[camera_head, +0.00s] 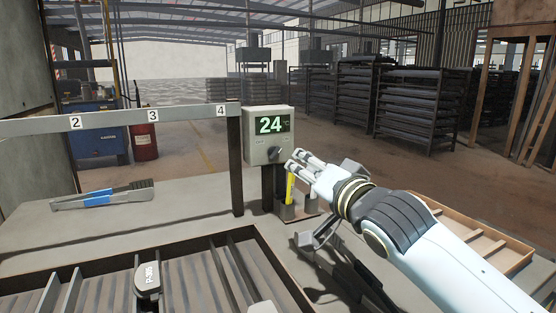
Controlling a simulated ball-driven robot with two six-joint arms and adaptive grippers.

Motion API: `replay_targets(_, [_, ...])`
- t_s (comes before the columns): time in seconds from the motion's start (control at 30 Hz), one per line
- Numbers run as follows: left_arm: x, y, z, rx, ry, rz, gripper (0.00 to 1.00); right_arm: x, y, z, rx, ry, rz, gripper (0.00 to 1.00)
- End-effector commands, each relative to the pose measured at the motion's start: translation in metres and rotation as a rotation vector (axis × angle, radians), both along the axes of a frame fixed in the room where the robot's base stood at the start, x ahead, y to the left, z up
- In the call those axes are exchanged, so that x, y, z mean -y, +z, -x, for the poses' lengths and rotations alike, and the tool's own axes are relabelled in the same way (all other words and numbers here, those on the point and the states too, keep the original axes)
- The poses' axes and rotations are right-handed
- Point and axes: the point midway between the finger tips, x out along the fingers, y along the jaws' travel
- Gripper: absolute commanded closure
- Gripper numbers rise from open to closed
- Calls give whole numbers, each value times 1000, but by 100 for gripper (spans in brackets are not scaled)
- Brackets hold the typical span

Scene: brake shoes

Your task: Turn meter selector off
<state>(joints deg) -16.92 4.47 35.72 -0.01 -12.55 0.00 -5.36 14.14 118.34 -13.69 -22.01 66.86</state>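The meter (268,135) is a grey box on a dark post at the end of the numbered rail. Its lit green display (271,125) reads 24. The dark selector knob (274,151) sits low on its face, with small labels too small to read beside it. My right gripper (294,159) reaches in from the right with pale fingers, its tips just right of the knob. A small gap seems to show between tips and knob, but contact cannot be judged. Its fingers lie close together; how far open they are is unclear.
A yellow tool (290,187) stands in a holder below the meter. A blue-handled brush (103,195) lies at left. A wooden tray (474,232) lies right, partly behind my arm.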

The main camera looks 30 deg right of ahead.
Motion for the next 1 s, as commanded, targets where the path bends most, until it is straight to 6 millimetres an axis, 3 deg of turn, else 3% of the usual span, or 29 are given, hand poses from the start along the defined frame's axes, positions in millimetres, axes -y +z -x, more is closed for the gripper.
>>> replay_targets(0.23, [0,0,18,-27,1,-1,49,2,2,-45,2,-1,-2,68])
replay_targets(0.5, [-1,-2,7,-12,0,-1,49,5,1,-90,-1,-1,0,68])
replay_targets(0.93, [-2,-2,3,-5,-1,-2,49,5,1,-101,-1,0,1,68])
replay_targets(1.0, [-2,-2,4,-6,0,-2,49,5,1,-101,-1,0,1,77])
